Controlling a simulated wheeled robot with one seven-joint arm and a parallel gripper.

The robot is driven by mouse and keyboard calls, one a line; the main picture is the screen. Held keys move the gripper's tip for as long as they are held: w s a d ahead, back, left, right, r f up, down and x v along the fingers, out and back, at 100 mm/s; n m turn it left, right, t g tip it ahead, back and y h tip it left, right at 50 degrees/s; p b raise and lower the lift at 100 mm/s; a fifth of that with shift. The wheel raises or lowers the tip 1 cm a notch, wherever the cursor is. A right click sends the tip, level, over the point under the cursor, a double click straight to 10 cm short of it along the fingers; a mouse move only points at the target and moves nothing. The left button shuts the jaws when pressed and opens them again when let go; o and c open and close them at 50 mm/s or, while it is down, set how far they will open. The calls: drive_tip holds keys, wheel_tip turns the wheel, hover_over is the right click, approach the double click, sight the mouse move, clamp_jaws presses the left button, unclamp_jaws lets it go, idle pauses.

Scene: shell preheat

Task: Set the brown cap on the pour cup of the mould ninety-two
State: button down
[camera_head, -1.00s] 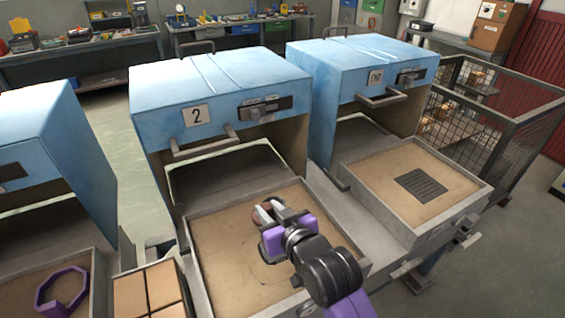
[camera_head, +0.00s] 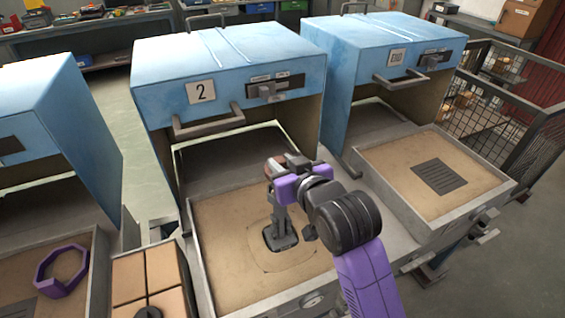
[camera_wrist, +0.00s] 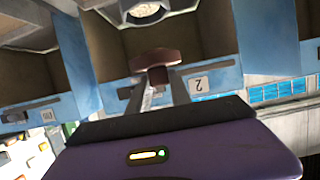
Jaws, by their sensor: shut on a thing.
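My gripper (camera_head: 277,171) is shut on the brown cap (camera_wrist: 155,59), which shows a wide head and narrower stem between the two fingers. In the head view only a small reddish-brown part of the cap (camera_head: 272,166) shows. My gripper is above the sand drawer (camera_head: 205,268) of the oven marked 2.
Oven 2 (camera_head: 228,70) is open behind my gripper. The right oven (camera_head: 395,45) has a sand drawer with a dark grate (camera_head: 438,177). Left are a purple ring (camera_head: 62,270) and tan blocks (camera_head: 150,268). A wire cage (camera_head: 480,120) stands at right.

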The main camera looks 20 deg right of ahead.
drive_tip(key=shift+f+b, duration=1.6)
drive_tip(key=shift+f, duration=0.8)
drive_tip(key=shift+s+p, duration=0.1)
drive_tip(key=shift+p, duration=0.2)
drive_tip(key=c, duration=1.1)
unclamp_jaws()
drive_tip(key=v, duration=0.8)
